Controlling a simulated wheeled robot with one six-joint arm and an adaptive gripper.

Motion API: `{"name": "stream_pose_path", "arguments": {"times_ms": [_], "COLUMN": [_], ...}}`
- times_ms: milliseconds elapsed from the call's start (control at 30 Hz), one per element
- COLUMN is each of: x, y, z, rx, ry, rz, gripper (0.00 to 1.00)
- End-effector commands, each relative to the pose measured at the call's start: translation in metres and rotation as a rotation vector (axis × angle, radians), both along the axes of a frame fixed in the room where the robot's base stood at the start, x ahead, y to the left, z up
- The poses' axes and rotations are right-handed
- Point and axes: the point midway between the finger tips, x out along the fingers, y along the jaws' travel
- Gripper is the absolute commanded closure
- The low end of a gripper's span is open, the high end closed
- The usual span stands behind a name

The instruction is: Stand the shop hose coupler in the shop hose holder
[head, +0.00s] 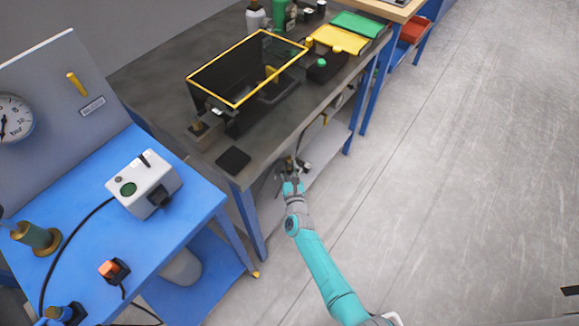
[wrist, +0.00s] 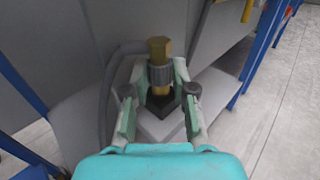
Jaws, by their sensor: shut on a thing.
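My gripper (head: 291,178) is low in front of the dark bench, beside its lower shelf, in the head view. In the wrist view my gripper (wrist: 160,72) is shut on the shop hose coupler (wrist: 159,50), a brass piece with a grey ribbed collar. The coupler points away from the palm between the fingertips. A dark block-like part (wrist: 160,99) shows below the collar; I cannot tell whether it belongs to the coupler. A grey hose (wrist: 106,88) curves down at the left. I cannot make out the shop hose holder for certain.
The dark bench (head: 205,165) carries a yellow-rimmed black bin (head: 235,103) and a black pad (head: 233,160). A blue bench (head: 185,225) at left holds a grey switch box (head: 143,184) and a green-and-brass fitting (head: 37,238).

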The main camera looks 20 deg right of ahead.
Motion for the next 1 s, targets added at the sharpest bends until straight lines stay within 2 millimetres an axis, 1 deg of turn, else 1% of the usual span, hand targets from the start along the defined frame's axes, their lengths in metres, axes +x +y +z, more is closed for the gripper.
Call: {"name": "stream_pose_path", "arguments": {"times_ms": [700,733,833,867,1000], "x": [0.0002,0.0002,0.0002,0.0001,0.0001], "y": [0.0,0.0,-0.0001,-0.0001,0.0], "z": [-0.0087,-0.0087,-0.0087,-0.0088,-0.0089], "rx": [-0.001,-0.001,-0.001,-0.001,-0.001], "ry": [0.0,0.0,0.0,0.0,0.0], "rz": [0.0,0.0,0.0,0.0,0.0], "gripper": [1.0,0.72,0.47,0.45,0.45]}}
